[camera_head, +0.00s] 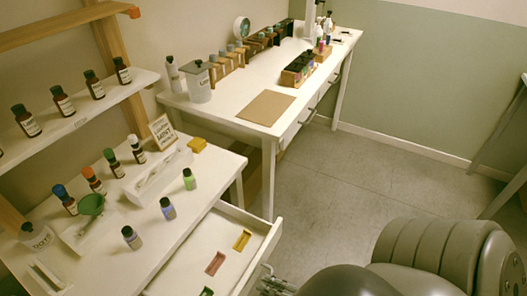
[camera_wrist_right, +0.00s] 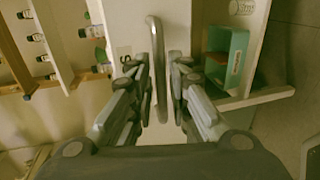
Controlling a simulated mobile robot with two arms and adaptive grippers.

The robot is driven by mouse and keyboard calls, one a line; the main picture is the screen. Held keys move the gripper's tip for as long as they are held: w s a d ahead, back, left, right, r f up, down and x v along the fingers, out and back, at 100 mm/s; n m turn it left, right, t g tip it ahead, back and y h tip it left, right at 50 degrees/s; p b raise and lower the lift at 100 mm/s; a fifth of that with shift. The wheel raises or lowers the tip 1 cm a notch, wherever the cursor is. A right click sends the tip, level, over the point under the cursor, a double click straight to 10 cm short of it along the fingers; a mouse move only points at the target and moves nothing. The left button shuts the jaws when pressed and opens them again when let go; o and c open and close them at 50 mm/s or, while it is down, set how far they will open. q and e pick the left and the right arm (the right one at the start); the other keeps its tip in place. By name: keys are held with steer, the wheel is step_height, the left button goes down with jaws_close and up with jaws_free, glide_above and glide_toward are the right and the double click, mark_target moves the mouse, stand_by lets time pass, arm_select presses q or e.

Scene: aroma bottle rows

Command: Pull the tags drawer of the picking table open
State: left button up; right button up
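The drawer (camera_head: 228,243) of the near white picking table stands pulled out, and its inside shows in the head view. Several small coloured pieces lie in it: a yellow one (camera_head: 241,240), a red one (camera_head: 215,263) and a green one at the bottom edge. My right gripper (camera_head: 275,285) is at the drawer's front, partly cut off. A label beside the handle is partly hidden; only an S reads. My left gripper is not in view.
The near table (camera_head: 205,195) holds several small bottles, a green funnel and a sign. A shelf (camera_head: 75,120) with brown bottles is at the left. A second white table (camera_head: 225,112) stands behind. In the wrist view, a teal box (camera_wrist_right: 239,60) is right of the handle. The floor (camera_head: 340,190) is clear.

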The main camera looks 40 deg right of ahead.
steer(key=v, duration=0.9)
steer(key=shift+s, duration=0.3)
steer(key=shift+r, duration=0.1)
